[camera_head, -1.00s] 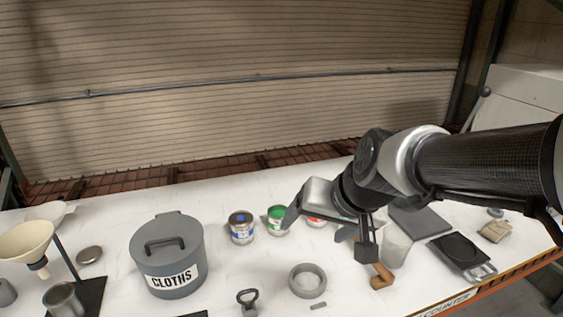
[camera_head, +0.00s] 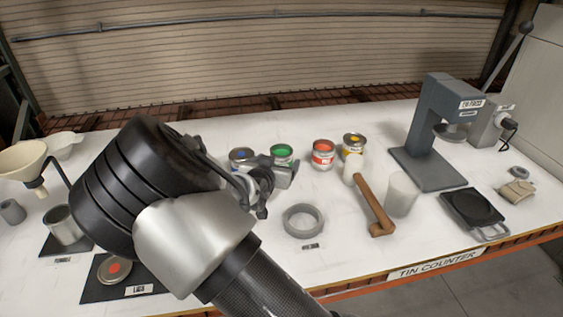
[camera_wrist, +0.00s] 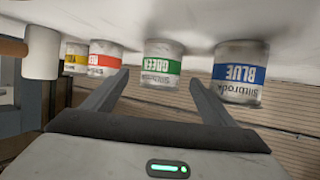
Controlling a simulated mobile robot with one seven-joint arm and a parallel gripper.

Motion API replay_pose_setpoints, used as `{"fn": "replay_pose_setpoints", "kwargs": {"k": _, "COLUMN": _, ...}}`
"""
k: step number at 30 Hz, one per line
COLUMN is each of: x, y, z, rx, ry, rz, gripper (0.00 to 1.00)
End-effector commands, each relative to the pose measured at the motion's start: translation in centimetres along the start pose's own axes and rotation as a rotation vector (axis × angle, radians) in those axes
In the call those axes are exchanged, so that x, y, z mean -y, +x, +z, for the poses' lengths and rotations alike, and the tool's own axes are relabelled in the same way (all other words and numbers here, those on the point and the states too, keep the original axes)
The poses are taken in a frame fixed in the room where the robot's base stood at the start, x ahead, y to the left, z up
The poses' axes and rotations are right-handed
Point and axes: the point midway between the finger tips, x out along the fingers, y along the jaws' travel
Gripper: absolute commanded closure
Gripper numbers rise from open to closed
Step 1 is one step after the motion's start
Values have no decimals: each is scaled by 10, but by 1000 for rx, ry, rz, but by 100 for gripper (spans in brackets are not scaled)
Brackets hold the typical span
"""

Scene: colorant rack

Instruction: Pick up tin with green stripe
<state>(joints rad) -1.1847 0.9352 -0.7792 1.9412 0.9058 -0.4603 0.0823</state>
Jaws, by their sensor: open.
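The tin with the green stripe (camera_head: 281,154) stands on the white counter between the blue tin (camera_head: 241,156) and the red tin (camera_head: 322,155). In the wrist view, which is upside down, the green-striped tin (camera_wrist: 162,62) reads GREEN and shows ahead, between the lines of my two fingers. My gripper (camera_wrist: 159,80) is open and empty, with its fingertips apart from the tin. In the head view my gripper (camera_head: 268,177) is just in front of the blue and green tins, partly hidden by my arm. The blue tin (camera_wrist: 240,72) is beside one fingertip in the wrist view.
A yellow tin (camera_head: 353,143) stands right of the red one. A grey press (camera_head: 440,130) stands at right. The wall shutter is behind.

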Motion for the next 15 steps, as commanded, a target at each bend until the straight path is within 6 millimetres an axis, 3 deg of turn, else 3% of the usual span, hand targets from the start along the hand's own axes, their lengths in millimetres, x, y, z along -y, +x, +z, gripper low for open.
{"fn": "replay_pose_setpoints", "kwargs": {"k": 6, "x": -1, "y": 37, "z": 1, "rx": 3, "ry": 0, "rz": 2, "gripper": 22}}
{"fn": "replay_pose_setpoints", "kwargs": {"k": 15, "x": 0, "y": 65, "z": 3, "rx": 4, "ry": 0, "rz": 2, "gripper": 22}}
